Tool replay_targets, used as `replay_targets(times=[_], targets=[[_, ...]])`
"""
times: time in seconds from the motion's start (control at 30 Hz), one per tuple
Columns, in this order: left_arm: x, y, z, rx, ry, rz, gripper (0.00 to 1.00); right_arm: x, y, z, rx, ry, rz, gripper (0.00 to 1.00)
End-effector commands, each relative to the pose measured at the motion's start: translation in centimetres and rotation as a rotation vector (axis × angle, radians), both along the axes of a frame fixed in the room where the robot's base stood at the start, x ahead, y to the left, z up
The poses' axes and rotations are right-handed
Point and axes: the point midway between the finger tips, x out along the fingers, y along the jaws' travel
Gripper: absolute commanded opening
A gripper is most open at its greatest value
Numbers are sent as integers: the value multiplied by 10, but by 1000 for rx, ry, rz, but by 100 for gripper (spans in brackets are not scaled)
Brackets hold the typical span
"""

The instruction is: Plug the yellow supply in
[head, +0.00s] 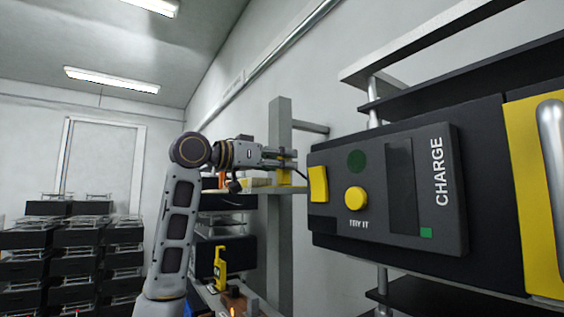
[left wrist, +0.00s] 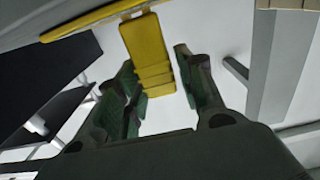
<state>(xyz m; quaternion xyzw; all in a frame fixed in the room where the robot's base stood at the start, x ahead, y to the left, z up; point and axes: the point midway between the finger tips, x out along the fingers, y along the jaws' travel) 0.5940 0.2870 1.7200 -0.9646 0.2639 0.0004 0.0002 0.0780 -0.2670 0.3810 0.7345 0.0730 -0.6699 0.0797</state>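The black CHARGE unit (head: 435,225) fills the right of the head view, with a round yellow button (head: 355,198) above the words TRY IT. A yellow block (head: 318,184) sits at its left edge, with a thin dark cable beside it. My left gripper (head: 294,160) is up and to the left of that block. In the left wrist view a ribbed yellow piece (left wrist: 152,62) shows between the spread fingers of my left gripper (left wrist: 162,88). A gap shows at the right finger; whether the left finger touches it, I cannot tell. My right gripper is not in view.
A grey post (head: 280,230) and shelving stand behind my left gripper. Another yellow item (head: 220,266) stands on a lower shelf. A yellow panel with a grey bar handle (head: 553,150) is at far right. Stacked black crates (head: 70,250) stand at left.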

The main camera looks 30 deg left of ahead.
Motion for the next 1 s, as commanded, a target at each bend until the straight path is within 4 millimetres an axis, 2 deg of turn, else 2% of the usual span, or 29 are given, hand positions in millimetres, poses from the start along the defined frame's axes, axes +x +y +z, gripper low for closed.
replay_targets(times=[0.57,0.77,1.0], targets=[[-5,3,0,0,0,1,51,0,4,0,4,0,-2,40],[-21,14,0,-1,-1,2,51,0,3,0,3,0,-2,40],[-51,31,0,1,-1,2,51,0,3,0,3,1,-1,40]])
